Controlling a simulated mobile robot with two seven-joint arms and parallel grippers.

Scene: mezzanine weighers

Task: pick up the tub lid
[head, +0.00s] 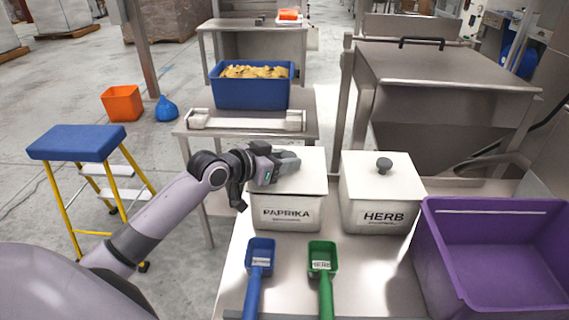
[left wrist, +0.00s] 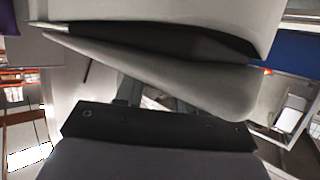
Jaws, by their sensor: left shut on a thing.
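The paprika tub (head: 287,216) is a white box labelled PAPRIKA on the steel bench, with a flat white tub lid (head: 314,178) on top. My left gripper (head: 286,164) reaches in from the left over this lid and is shut on its knob, which the fingers hide. The lid looks level on the tub; I cannot tell whether there is a gap under it. In the left wrist view, a grey finger (left wrist: 170,80) and pale surfaces fill the picture close up. My right gripper does not show.
A herb tub (head: 380,214) with a dark-knobbed lid stands just to the right. A blue scoop (head: 260,252) and a green scoop (head: 322,256) lie in front. A purple crate (head: 446,262) is at the right. A blue bin (head: 252,95) of yellow food stands behind.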

